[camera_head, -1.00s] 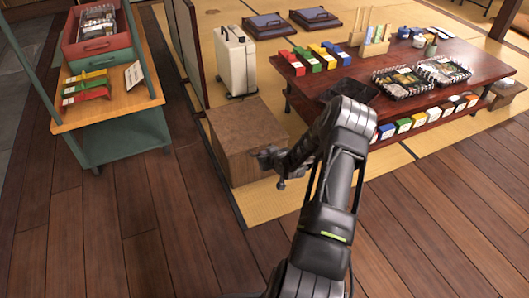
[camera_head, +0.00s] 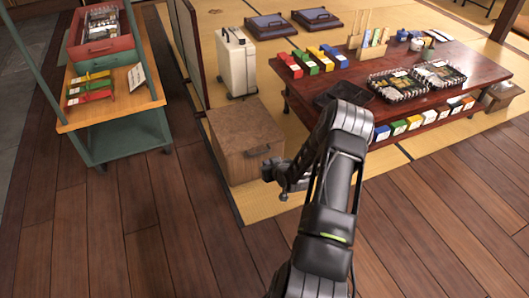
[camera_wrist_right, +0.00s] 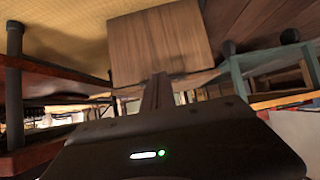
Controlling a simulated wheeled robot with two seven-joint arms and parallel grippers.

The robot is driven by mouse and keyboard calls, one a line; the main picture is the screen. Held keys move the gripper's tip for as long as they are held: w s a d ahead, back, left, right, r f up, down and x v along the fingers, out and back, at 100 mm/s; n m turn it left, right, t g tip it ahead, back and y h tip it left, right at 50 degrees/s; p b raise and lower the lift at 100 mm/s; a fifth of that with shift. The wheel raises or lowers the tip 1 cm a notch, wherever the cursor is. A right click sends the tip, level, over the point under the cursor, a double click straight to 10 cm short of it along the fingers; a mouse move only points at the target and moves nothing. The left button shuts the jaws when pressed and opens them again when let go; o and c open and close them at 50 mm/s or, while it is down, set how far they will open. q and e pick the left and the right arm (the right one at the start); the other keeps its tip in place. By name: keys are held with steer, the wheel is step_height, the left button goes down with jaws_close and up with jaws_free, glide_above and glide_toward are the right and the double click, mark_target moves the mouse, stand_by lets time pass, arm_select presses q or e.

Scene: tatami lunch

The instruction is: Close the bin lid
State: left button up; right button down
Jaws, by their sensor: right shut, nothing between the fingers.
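A brown wooden box (camera_head: 238,126), which I take for the bin, stands on the tatami at centre left. Its top looks flat and level, with no raised lid visible. A dark handle (camera_head: 258,150) shows on its front face. My right gripper (camera_head: 270,170) is shut and empty, just in front of the box's lower right corner; I cannot tell whether it touches. In the right wrist view the shut fingers (camera_wrist_right: 157,92) point towards a wooden panel (camera_wrist_right: 160,45), likely the box. My left gripper is not in view.
A low table (camera_head: 460,62) with trays, books and a dark flat tray (camera_head: 343,93) stands at the right. A green-framed cart (camera_head: 125,142) stands at the left. A white suitcase (camera_head: 237,62) is behind the box. The wooden floor in front is clear.

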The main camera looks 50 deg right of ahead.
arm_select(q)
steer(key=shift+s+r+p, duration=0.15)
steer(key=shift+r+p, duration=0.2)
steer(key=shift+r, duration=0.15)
arm_select(e)
steer(key=shift+s+a+f, duration=0.25)
steer(key=shift+s+f, duration=0.05)
steer(key=shift+s, duration=0.25)
steer(key=shift+s+a+f, duration=0.3)
steer(key=shift+s+f, duration=0.05)
steer(key=shift+s, duration=0.2)
steer(key=shift+s+a+f, duration=0.25)
steer(key=shift+s+f, duration=0.05)
steer(key=shift+s, duration=0.25)
